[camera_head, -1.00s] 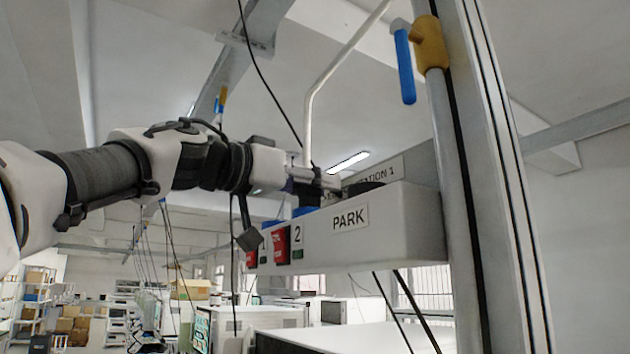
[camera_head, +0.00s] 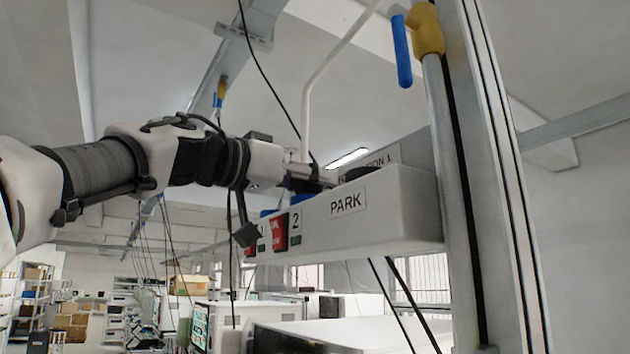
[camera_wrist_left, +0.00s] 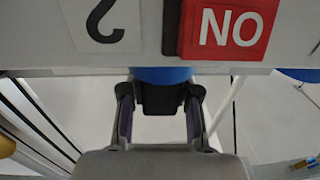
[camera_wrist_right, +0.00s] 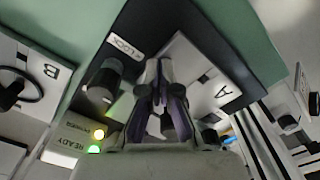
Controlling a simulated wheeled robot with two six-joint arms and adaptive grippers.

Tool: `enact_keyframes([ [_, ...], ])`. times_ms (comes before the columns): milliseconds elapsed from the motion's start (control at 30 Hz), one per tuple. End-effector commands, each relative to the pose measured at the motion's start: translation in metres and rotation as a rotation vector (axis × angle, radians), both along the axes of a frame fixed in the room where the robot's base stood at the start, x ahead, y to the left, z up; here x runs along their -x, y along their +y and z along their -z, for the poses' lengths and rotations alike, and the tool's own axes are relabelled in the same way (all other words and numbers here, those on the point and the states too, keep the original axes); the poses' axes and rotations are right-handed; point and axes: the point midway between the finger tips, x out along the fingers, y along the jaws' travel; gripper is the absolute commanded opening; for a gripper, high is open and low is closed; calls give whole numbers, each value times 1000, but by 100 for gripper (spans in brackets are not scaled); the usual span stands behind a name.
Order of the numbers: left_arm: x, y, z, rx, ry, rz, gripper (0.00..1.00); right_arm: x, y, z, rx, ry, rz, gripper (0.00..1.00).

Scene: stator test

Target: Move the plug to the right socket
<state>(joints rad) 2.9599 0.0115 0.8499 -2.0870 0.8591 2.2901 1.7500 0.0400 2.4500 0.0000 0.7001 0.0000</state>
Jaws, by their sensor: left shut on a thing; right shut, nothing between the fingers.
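My left gripper (camera_head: 318,184) is above the white box marked PARK and 2, its arm coming in from the left. It is shut on a dark plug (camera_wrist_left: 162,98), which shows between its fingers in the left wrist view. A blue socket (camera_head: 301,197) lies just under the plug near label 2; I cannot tell whether the plug is in it. Another blue socket (camera_head: 269,212) is farther left by label 1. My right gripper (camera_wrist_right: 158,75) shows only in its wrist view, shut and empty before a panel lettered A.
The white box (camera_head: 400,215) joins a metal post (camera_head: 450,180) on the right. A dark round part (camera_head: 362,172) sits on its PARK end. Red tags hang on its front (camera_head: 280,232). A black knob (camera_wrist_right: 104,80) and lit READY lamps (camera_wrist_right: 97,135) are beside the right gripper.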

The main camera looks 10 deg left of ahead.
Motion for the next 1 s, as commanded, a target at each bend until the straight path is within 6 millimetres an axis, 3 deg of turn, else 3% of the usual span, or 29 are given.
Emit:
enact_keyframes([
  [167,0,0,-1,1,-1,0,0,0,0,0,0,0,0,0],
  [200,0,0,-1,1,-1,0,42,0,0,0,0,0,0,0],
  [267,0,0,-1,1,-1,0,61,0,0,0,0,0,0,0],
  [767,0,0,0,0,0,0,61,0,0,0,0,0,0,0],
  [1000,1,1,-19,1,-3,0,61,0,0,-17,0,0,0,0],
])
